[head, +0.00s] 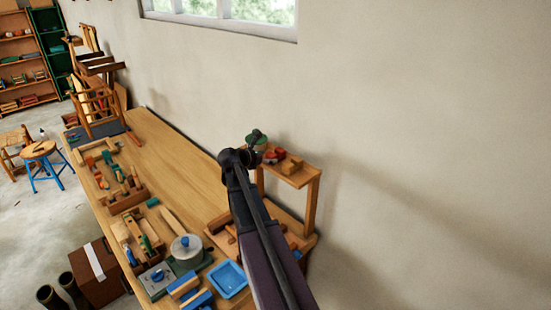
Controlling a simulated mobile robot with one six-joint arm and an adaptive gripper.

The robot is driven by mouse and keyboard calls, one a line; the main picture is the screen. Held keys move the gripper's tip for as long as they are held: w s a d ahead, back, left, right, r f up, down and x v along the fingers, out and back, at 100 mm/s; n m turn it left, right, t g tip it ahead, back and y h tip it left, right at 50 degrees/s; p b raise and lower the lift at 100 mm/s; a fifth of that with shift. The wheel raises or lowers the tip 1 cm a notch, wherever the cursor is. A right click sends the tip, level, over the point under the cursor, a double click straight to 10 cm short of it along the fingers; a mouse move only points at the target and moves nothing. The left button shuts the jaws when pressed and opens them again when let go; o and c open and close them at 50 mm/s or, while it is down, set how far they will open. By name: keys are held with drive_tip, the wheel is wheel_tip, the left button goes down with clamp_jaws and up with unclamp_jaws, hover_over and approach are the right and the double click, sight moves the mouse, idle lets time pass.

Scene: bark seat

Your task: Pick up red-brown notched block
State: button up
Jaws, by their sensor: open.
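My dark arm rises from the bottom edge, and my gripper (257,149) is at its far end, small and dark, in front of the small raised wooden shelf (305,178). It is open, with nothing seen in it. A small red piece (279,153) lies on that shelf, just right of my gripper and close to a pale wooden block (291,165). The red piece may be the red-brown notched block, but its notch is too small to make out. My gripper and arm hide part of the shelf's left side.
A long wooden bench (170,165) runs along the wall, with its back strip mostly clear. A blue tray (228,279), a grey lidded pot (186,247) and several tools crowd its front. A chair (97,108) stands at the far end. A blue-legged stool (39,150) stands on the floor.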

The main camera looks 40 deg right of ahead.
sight(276, 156)
drive_tip(key=shift+b+x, duration=0.65)
drive_tip(key=shift+x, duration=1.6)
drive_tip(key=shift+r, duration=0.1)
drive_tip(key=c, duration=1.2)
